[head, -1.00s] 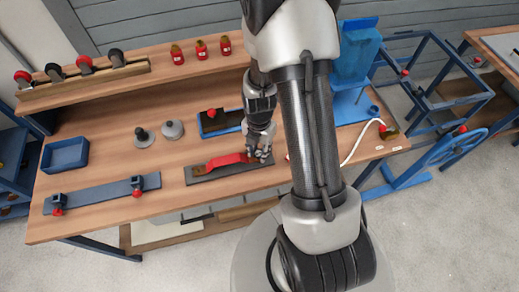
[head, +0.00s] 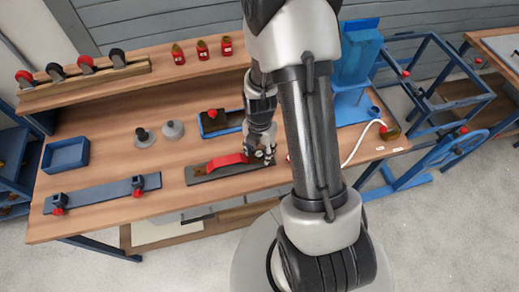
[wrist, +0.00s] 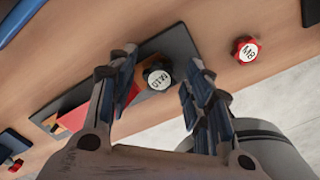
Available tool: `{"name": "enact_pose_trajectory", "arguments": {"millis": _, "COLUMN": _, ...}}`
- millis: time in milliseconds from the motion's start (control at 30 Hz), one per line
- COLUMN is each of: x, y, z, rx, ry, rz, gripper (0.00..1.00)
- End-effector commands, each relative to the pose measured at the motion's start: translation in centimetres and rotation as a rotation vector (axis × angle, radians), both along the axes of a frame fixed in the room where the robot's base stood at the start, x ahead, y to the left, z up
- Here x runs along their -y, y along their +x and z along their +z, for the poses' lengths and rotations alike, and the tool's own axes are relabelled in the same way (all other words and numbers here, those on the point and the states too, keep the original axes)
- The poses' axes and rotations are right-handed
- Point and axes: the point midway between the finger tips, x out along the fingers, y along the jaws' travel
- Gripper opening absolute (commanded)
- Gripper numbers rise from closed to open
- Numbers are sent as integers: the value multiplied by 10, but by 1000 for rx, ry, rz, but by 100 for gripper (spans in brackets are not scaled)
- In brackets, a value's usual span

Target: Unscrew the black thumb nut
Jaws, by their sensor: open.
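The black thumb nut (wrist: 157,74), with a white top lettered "M10", shows in the wrist view near the end of a dark plate (wrist: 182,50). It lies in the gap between my fingers, closer to the left one, with no clear grip on it. My gripper (wrist: 158,88) is open. In the head view my gripper (head: 265,156) is low over the right end of the dark plate (head: 200,178), and I cannot make out the nut there.
A red knob lettered "M8" (wrist: 247,50) stands on the wood right of the plate. A blue-rimmed tray (head: 208,132) is behind the plate. Two grey round parts (head: 172,130) and an empty blue bin (head: 66,155) are to the left. A white cord (head: 357,143) lies right.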

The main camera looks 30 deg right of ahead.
Motion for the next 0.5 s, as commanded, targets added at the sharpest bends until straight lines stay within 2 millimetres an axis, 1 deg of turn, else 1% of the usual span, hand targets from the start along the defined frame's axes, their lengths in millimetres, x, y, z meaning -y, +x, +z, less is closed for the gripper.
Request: {"name": "enact_pose_trajectory", "arguments": {"millis": 500, "x": 0, "y": -3, "z": 0, "rx": 1, "ry": 0, "rz": -796, "gripper": 46}}
